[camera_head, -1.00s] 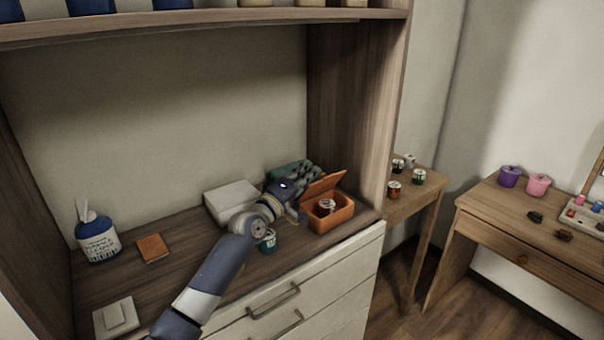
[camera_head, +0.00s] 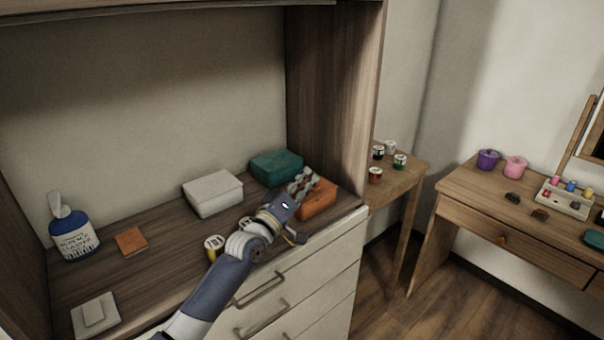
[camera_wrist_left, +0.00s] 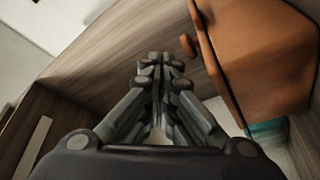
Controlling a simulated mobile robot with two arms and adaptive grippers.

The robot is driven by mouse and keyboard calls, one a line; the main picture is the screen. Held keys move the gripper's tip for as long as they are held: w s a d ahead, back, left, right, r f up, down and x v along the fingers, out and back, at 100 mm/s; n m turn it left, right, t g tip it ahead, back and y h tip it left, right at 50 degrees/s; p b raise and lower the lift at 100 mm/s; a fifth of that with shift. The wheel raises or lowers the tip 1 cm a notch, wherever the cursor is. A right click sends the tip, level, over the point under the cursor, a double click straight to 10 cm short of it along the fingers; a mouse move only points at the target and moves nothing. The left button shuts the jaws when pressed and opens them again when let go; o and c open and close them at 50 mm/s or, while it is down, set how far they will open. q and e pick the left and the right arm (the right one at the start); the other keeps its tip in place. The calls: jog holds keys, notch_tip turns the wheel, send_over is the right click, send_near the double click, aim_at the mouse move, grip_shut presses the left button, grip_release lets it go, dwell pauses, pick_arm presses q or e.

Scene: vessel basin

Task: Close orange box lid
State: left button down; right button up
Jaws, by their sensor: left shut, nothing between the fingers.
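The orange box (camera_head: 321,198) stands on the right part of the shelf desk, near its front edge. Its lid looks down, and the inside does not show. My left gripper (camera_head: 302,180) is over the box's left side in the head view and hides part of it. In the left wrist view, the gripper's fingers (camera_wrist_left: 160,62) are together and empty, and the orange box (camera_wrist_left: 258,55) is to their right. I cannot tell whether the fingers touch the box. My right gripper is not in view.
A teal box (camera_head: 277,168) stands behind the orange box, and a white box (camera_head: 213,193) is left of it. A jar (camera_head: 214,243) stands by my left arm. The orange block (camera_head: 131,241) and blue bottle (camera_head: 74,232) are far left.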

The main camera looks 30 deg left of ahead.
pick_arm(q)
jog(key=shift+s+d+f, duration=0.15)
jog(key=shift+d+f, duration=0.2)
jog(key=shift+f, duration=0.25)
jog(key=shift+f, duration=0.1)
dwell(0.3)
notch_tip(320, 180, up, 4)
jog(key=p, duration=0.3)
jog(key=shift+s+p, duration=0.15)
jog(key=shift+p, duration=0.3)
jog(key=s+a+f+b, duration=0.2)
jog(key=s+a+f, duration=0.1)
jog(key=s, duration=0.5)
jog(key=shift+s+a+b, duration=0.2)
jog(key=shift+s+b, duration=0.1)
jog(key=shift+b, duration=0.1)
jog(key=shift+f, duration=0.15)
